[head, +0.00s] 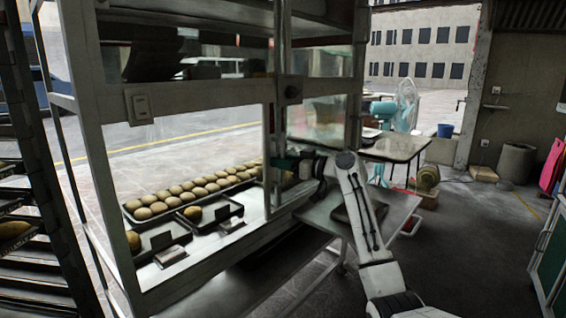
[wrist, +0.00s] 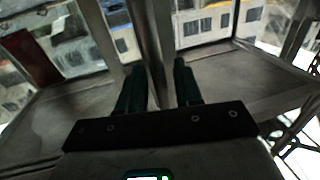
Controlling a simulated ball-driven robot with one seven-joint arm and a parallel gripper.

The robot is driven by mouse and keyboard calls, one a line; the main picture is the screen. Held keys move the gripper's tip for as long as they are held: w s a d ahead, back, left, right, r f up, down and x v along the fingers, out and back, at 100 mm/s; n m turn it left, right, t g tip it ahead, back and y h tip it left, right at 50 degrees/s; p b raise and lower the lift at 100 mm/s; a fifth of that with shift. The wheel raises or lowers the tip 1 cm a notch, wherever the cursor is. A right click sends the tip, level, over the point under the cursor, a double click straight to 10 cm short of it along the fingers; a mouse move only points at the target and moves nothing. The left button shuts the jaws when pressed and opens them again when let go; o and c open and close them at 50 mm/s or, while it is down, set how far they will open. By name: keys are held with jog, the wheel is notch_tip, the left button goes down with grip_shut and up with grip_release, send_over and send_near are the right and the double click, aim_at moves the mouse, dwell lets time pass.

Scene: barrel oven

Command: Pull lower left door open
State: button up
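The display case (head: 192,97) stands at the left in the head view, with a white frame and a lower bay holding pastries. A vertical post (head: 279,120) divides this lower bay from the glass at its right. I cannot tell whether a clear door pane covers the lower left bay. My gripper (head: 283,163) is at the lower part of this post, partly hidden by my wrist. In the wrist view, its two dark fingers (wrist: 158,66) are apart, with a vertical frame post (wrist: 150,35) showing between and beyond them. Contact cannot be told.
A tray of round buns (head: 190,190) and smaller trays lie in the lower bay. A low metal table (head: 400,205) stands below my arm. Further back are a table (head: 395,147) and a turquoise fan (head: 406,100). The floor at the right (head: 470,250) is clear.

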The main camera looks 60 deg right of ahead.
jog(key=s+p, duration=0.2)
jog(key=s, duration=0.8)
jog(key=shift+s+a, duration=0.25)
jog(key=shift+s, duration=0.15)
